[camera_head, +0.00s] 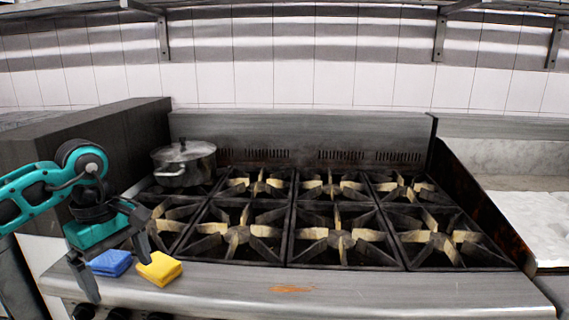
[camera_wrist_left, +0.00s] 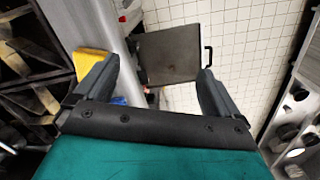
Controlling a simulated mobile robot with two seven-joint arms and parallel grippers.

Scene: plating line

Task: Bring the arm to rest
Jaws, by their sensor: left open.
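My left gripper (camera_head: 120,281) is at the left front of the stove, above the steel front ledge. Its two fingers are spread with nothing held between them; they also show apart and empty in the left wrist view (camera_wrist_left: 158,70). A blue sponge (camera_head: 110,262) lies on the ledge, seen between the fingers in the head view. A yellow sponge (camera_head: 160,269) lies just right of it, close to the right fingertip. The yellow sponge also shows in the wrist view (camera_wrist_left: 88,61), partly behind a finger. My right gripper is in neither view.
The stove's burner grates (camera_head: 340,238) fill the middle. A lidded steel pot (camera_head: 184,164) stands at the back left, near a dark side panel (camera_head: 100,140). The front ledge (camera_head: 400,297) is clear to the right of the sponges. A shelf runs above.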

